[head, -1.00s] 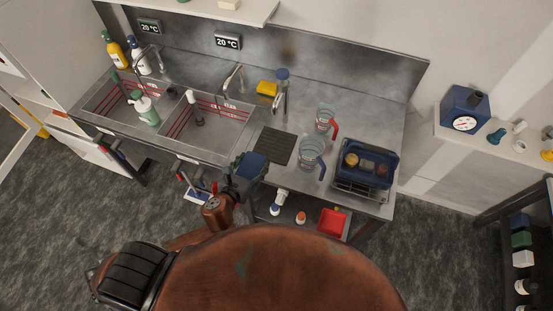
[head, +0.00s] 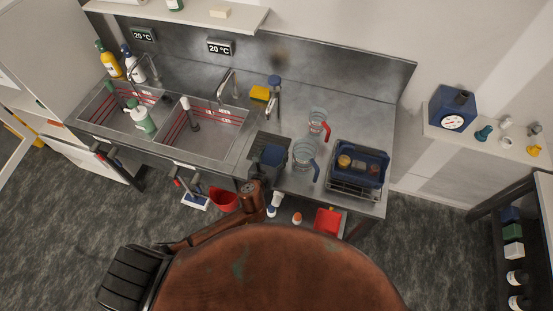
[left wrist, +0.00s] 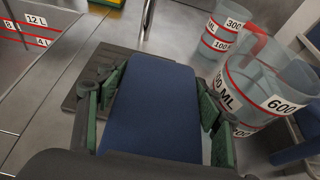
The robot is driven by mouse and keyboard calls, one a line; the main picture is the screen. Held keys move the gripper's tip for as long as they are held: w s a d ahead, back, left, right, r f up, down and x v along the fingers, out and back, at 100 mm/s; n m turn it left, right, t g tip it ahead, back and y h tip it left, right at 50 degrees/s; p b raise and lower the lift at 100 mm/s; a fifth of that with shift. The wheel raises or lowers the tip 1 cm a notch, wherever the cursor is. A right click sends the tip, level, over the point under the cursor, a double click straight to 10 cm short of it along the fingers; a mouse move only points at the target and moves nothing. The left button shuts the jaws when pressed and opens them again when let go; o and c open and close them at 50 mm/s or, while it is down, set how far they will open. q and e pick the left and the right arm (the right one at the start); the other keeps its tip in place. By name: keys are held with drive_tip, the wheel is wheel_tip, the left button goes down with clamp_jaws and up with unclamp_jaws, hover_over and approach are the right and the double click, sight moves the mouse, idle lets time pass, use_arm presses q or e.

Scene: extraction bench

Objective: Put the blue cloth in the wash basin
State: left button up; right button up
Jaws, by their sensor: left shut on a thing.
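The blue cloth (head: 272,155) is a flat dark-blue piece in my left gripper (head: 268,163). In the left wrist view the cloth (left wrist: 152,105) fills the space between the green-padded fingers of the gripper (left wrist: 155,110). They are shut on it, above the dark ribbed mat. Two steel basins with red level lines are set in the bench, to the left of the gripper: a right basin (head: 213,140) and a left basin (head: 97,108). I cannot tell which one is the wash basin. My right gripper is not in view.
Two clear jugs, a smaller one (head: 317,122) and a larger one (head: 304,155), stand close right of the cloth. A blue tub (head: 360,155) sits farther right. A yellow sponge (head: 259,93) lies behind the mat (head: 265,140).

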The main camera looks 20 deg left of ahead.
sight(276, 159)
use_arm(q)
drive_tip(key=shift+w+d+f, duration=0.25)
drive_tip(key=shift+d+f, duration=0.1)
drive_tip(key=shift+f, duration=0.15)
drive_tip(key=shift+f+b, duration=0.3)
drive_tip(key=shift+f, duration=1.35)
drive_tip(key=shift+f, duration=0.2)
drive_tip(key=o, duration=0.9)
drive_tip(key=shift+r, duration=0.1)
